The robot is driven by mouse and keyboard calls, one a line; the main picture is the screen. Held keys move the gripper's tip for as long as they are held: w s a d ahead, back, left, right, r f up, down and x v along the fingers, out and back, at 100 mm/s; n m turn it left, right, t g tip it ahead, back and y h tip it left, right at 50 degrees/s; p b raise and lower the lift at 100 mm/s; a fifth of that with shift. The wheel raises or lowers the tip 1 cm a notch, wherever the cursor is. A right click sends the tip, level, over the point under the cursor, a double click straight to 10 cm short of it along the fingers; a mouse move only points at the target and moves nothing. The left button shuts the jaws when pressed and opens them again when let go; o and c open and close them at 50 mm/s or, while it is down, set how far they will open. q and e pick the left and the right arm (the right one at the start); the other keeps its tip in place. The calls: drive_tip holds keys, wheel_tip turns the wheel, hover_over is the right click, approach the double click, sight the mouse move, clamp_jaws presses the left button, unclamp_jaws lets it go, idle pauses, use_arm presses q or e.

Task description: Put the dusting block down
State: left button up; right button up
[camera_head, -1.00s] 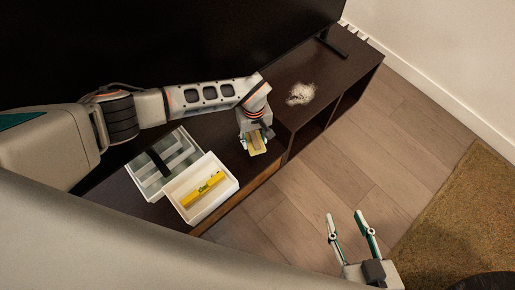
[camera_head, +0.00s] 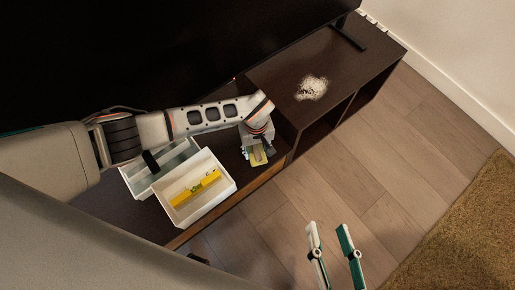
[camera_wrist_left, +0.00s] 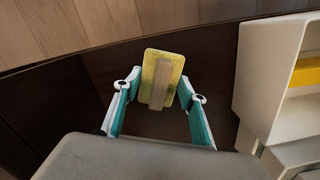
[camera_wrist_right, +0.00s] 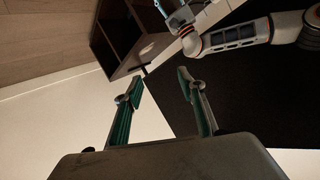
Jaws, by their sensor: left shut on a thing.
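The dusting block (camera_head: 259,157) is a yellow-green pad with a pale wooden grip on its back. My left gripper (camera_head: 257,147) is shut on it, over the front edge of the dark cabinet, just right of the white box. In the left wrist view the block (camera_wrist_left: 174,72) sits between the two fingertips, with the dark cabinet behind it. I cannot tell whether it touches the cabinet top. My right gripper (camera_head: 329,232) is open and empty, out over the floor. Its parted fingers also show in the right wrist view (camera_wrist_right: 160,78).
A white open box (camera_head: 225,191) holding a yellow object (camera_head: 196,188) stands on the cabinet (camera_head: 318,58), beside a pale tray (camera_head: 135,181). White powder (camera_head: 311,87) lies on the raised right section. A black screen (camera_head: 170,45) stands behind. Cabinet top between box and raised section is narrow.

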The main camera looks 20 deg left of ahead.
sight(258, 146)
use_arm(q)
drive_tip(key=shift+f, duration=0.25)
drive_tip(key=o, duration=1.3)
drive_tip(key=shift+w, duration=0.1)
drive_tip(key=shift+r, duration=0.1)
use_arm(e)
drive_tip(key=shift+a, duration=0.15)
use_arm(q)
drive_tip(key=shift+r, duration=0.3)
drive_tip(key=r+p, duration=0.2)
drive_tip(key=r, duration=0.1)
drive_tip(key=w+r+p, duration=0.1)
drive_tip(key=r, duration=0.3)
drive_tip(key=shift+w+r+p, duration=0.1)
drive_tip(key=shift+w+p, duration=0.1)
drive_tip(key=shift+p, duration=0.15)
drive_tip(key=r+p, duration=0.1)
drive_tip(key=r, duration=0.1)
drive_tip(key=s+r+p, duration=0.1)
drive_tip(key=r, duration=0.1)
drive_tip(key=shift+a+r, duration=0.15)
drive_tip(key=shift+r, duration=0.1)
use_arm(e)
drive_tip(key=d+f+n+h, duration=0.1)
drive_tip(key=d+n, duration=0.2)
drive_tip(key=d, duration=0.3)
drive_tip(key=shift+d+n+g, duration=0.15)
drive_tip(key=shift+n+g, duration=0.25)
